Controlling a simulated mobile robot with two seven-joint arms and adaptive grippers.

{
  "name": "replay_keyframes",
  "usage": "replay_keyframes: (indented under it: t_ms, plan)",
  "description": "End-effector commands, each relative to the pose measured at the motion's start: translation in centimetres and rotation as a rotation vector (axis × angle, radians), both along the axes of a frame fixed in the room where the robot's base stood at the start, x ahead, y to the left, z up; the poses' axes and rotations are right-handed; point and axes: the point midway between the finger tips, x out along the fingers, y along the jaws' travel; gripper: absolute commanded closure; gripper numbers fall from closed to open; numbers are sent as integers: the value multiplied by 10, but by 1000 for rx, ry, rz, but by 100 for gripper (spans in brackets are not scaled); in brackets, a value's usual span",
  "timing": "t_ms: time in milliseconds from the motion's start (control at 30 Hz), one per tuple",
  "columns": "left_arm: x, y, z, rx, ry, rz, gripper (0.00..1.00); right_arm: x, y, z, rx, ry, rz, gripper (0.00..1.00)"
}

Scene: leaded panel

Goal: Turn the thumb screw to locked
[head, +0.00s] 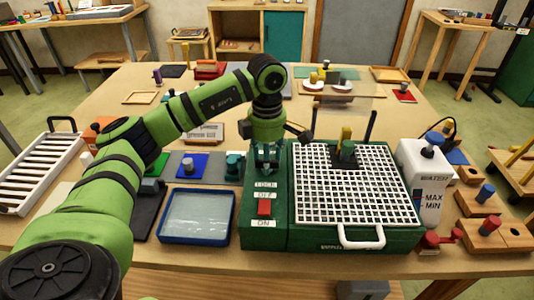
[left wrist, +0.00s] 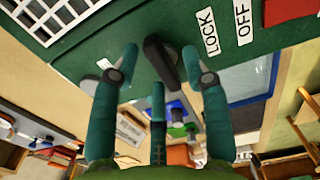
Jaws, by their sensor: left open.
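The thumb screw (left wrist: 160,58) shows in the left wrist view as a dark, elongated knob on the green housing (left wrist: 130,28), beside the white LOCK label (left wrist: 208,32). My left gripper (left wrist: 160,75) is open, with teal fingers on either side of the knob. I cannot tell whether they touch it. In the head view my left gripper (head: 266,166) points down at the back of the green housing, just behind the LOCK label (head: 265,184), and the knob is hidden there. My right gripper is in neither view.
A red switch (head: 264,208) sits between the OFF and ON labels. A white grid (head: 350,190) with a handle lies to the right, carrying upright pieces. A blue-rimmed tray (head: 194,241) stands to the left. A white water tank (head: 424,165) stands at the right.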

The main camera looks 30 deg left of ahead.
Motion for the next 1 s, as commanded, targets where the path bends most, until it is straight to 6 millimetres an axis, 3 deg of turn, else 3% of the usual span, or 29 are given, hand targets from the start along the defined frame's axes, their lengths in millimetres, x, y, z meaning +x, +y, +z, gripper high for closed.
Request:
replay_keyframes:
  t_ms: [167, 433, 600, 1000]
  plan:
    - [1, 0, 14, -1, -3, 0, 54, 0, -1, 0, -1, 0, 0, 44]
    - [1, 0, 74, -1, -6, 0, 54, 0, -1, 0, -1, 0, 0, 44]
    - [0, 1, 101, 2, -6, 2, 54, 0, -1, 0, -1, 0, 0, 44]
    - [0, 0, 120, 0, 0, 1, 54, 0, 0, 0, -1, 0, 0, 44]
